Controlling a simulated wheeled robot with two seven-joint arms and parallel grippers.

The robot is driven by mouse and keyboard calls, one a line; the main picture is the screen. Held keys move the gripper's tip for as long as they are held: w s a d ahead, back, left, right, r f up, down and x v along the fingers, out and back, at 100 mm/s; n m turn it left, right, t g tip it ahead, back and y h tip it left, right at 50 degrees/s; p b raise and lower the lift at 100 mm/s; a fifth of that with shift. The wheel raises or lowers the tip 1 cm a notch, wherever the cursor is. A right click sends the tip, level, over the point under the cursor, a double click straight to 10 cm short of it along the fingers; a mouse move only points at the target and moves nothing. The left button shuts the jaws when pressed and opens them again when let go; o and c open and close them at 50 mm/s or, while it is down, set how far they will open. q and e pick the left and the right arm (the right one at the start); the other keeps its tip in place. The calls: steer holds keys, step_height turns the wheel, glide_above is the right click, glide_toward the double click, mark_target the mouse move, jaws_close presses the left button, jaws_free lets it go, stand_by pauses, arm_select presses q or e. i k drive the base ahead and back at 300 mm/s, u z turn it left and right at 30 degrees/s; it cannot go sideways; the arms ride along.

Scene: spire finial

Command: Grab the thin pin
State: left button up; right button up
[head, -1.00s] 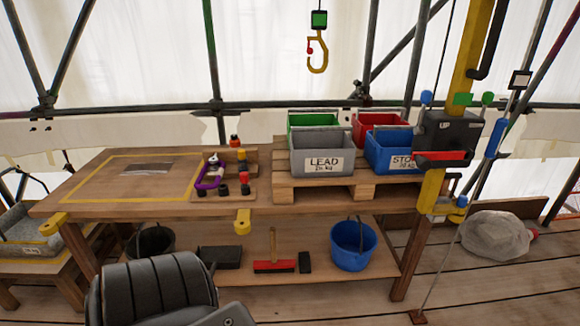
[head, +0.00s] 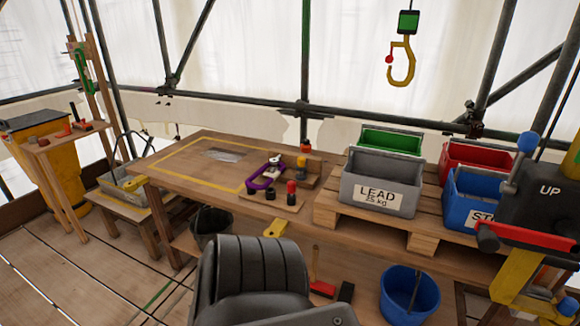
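I cannot make out a thin pin for certain in the head view. Several small fittings stand on a small wooden board (head: 272,201) on the workbench, among them a purple shackle-like piece (head: 262,181) and a red and black peg (head: 291,193). They are too small to tell whether one of them is the pin. Neither of my grippers is in view.
The workbench (head: 190,183) has a yellow-outlined area left of the board. A grey LEAD bin (head: 381,186) stands on a pallet with green, red and blue bins. A yellow hook (head: 402,65) hangs above. A side table (head: 65,135) is at far left.

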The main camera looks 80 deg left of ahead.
mark_target(291, 186)
steer(key=u, duration=0.8)
steer(key=i, duration=0.9)
steer(key=u, duration=0.9)
